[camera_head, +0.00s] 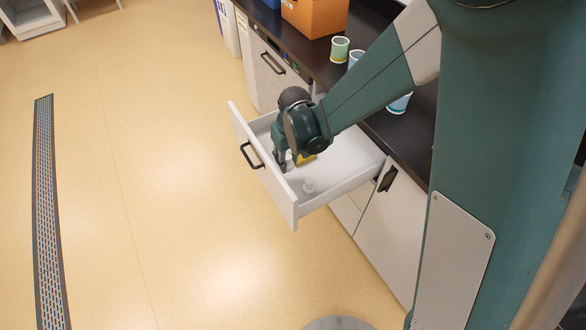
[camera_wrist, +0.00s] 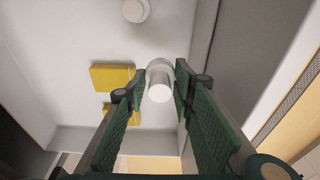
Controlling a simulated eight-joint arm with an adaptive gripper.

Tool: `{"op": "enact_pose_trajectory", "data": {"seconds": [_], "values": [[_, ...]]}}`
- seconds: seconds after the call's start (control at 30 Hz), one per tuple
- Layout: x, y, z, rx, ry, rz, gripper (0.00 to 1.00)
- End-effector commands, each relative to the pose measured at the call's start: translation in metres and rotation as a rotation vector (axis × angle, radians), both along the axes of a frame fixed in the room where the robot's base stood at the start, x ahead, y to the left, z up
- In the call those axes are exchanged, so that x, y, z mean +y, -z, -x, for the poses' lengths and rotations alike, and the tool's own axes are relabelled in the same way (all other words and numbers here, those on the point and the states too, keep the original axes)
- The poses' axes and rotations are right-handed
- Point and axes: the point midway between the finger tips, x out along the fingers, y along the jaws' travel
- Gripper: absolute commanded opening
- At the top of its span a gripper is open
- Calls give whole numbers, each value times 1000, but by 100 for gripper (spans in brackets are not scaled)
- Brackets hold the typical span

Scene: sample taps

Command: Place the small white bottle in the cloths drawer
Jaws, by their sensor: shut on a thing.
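The open drawer (camera_head: 345,165) is white, with a dark handle on its front, and holds yellow cloths. One folded yellow cloth (camera_wrist: 112,77) and part of a second yellow cloth (camera_wrist: 108,106) lie on its floor in the wrist view. My gripper (camera_wrist: 160,76) is inside or just above the drawer near its front panel, shut on a small white bottle (camera_wrist: 160,90). The held bottle is mostly hidden by my gripper in the head view. Another small white bottle (camera_head: 309,187) stands on the drawer floor, apart from my gripper; it also shows in the wrist view (camera_wrist: 136,10).
The drawer's front panel (camera_head: 262,165) and side walls stand close around my gripper.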

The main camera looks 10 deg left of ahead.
Motion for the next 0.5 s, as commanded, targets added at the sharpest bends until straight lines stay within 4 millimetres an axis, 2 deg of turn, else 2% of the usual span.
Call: {"op": "enact_pose_trajectory", "data": {"seconds": [0.1, 0.23, 0.5], "values": [[0, 19, -1, 0, 0, 0, 13], [0, 33, -1, 0, 0, 0, 13], [0, 41, 0, 0, 0, 0, 13]]}}
